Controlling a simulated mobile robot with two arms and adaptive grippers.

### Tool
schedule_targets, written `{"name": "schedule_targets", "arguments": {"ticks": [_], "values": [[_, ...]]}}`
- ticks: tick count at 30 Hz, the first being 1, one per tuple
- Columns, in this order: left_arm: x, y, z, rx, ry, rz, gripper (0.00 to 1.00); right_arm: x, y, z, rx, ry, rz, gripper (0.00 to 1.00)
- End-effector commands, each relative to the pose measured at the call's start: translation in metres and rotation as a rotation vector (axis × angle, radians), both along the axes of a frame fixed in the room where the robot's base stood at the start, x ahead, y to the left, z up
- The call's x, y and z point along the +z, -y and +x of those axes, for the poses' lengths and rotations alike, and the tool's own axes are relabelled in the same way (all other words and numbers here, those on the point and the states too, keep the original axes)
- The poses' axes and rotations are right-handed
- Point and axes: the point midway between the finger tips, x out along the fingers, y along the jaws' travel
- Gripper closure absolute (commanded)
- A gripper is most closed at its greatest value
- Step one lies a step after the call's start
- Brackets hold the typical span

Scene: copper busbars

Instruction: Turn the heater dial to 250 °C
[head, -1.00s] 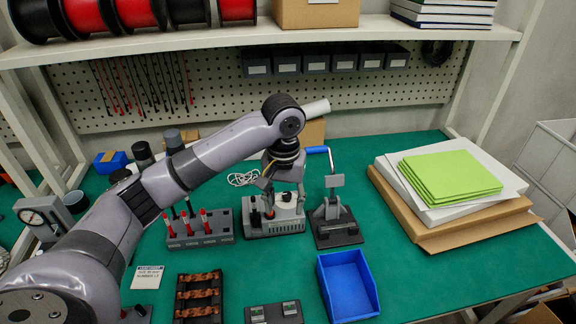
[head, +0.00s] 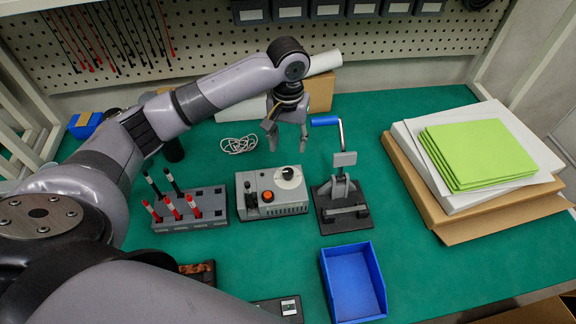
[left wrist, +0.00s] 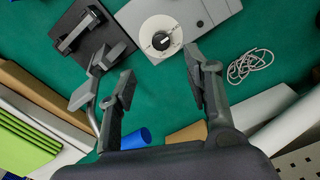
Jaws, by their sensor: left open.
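The heater (head: 255,207) is a grey box on the green bench, with an orange round button at its front. Its dial (head: 289,178) is a white disc with a dark knob at the box's back right. The dial also shows in the left wrist view (left wrist: 160,38), top centre; its numbers are too small to read. My left gripper (head: 287,147) is open and empty, above the bench just behind the heater, apart from the dial. In the left wrist view its fingers (left wrist: 158,76) spread below the dial. My right gripper is not in view.
A clamp with a blue handle (head: 341,187) stands close right of the heater. A rack with red and black tools (head: 190,209) stands left. A blue bin (head: 352,282) lies in front, a white cable coil (head: 238,145) behind. Green sheets (head: 478,153) lie on boxes at right.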

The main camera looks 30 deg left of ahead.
Motion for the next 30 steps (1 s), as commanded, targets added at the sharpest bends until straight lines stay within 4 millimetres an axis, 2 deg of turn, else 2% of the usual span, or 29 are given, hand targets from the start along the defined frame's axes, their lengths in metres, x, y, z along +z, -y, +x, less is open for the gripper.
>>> {"name": "schedule_targets", "arguments": {"ticks": [1,9,15,21,30], "values": [[-0.012,-0.001,-0.001,0.002,-0.007,0.001,0.54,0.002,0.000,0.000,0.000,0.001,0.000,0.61],[-0.070,-0.001,-0.001,0.002,-0.005,0.002,0.54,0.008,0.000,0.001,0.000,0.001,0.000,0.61],[-0.103,0.000,0.000,0.000,-0.002,0.000,0.54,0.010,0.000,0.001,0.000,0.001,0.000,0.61],[-0.118,-0.001,0.000,0.001,0.001,0.001,0.54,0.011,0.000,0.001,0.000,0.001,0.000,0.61],[-0.119,-0.001,0.000,0.001,0.001,0.001,0.54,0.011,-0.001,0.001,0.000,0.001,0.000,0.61]]}}
